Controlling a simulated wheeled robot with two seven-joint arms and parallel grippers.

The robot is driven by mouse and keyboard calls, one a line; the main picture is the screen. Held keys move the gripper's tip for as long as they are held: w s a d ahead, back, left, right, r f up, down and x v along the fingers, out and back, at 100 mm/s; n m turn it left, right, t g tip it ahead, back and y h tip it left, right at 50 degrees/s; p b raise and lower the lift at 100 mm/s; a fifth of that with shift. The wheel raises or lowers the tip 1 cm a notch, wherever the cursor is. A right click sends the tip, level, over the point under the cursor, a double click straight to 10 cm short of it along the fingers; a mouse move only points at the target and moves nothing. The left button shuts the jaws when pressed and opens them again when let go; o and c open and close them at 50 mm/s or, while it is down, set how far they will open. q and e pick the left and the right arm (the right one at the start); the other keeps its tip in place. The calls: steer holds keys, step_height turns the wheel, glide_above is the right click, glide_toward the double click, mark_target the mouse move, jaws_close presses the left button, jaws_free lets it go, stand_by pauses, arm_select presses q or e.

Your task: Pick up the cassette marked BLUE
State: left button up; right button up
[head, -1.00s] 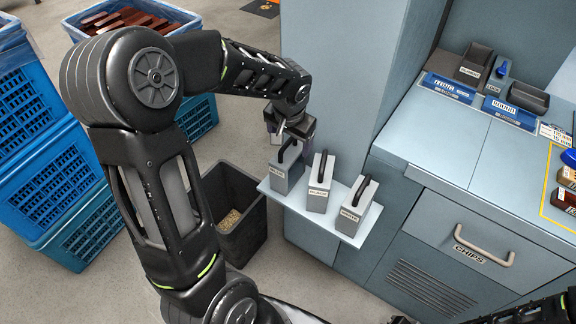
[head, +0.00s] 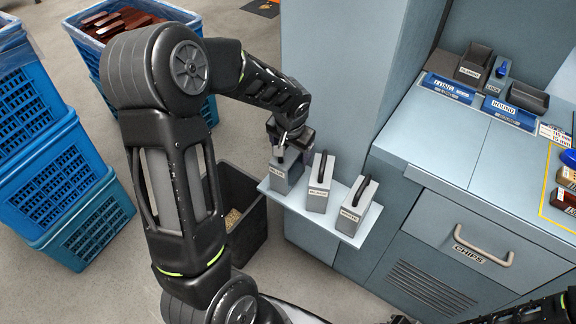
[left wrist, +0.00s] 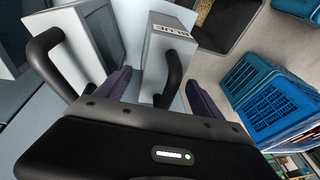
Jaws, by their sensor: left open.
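Three grey cassettes with black handles stand upright in a row on a small light shelf (head: 278,200). The leftmost one is the BLUE cassette (head: 284,178); its label reads upside down in the left wrist view (left wrist: 172,45). My left gripper (head: 288,152) is right above it and hides its handle in the head view. In the left wrist view, the open fingers (left wrist: 160,92) stand on either side of that black handle. I cannot tell whether they touch it. The middle cassette (head: 318,190) and right cassette (head: 353,204) stand beside it. My right gripper is not in view.
A dark bin (head: 245,213) stands on the floor left of the shelf. Blue crates (head: 60,190) are stacked at the far left. A grey pillar (head: 330,90) rises behind the shelf, and a cabinet with a CHIPS drawer (head: 470,232) is at the right.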

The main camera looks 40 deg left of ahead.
arm_select(q)
jaws_close()
stand_by(0.8)
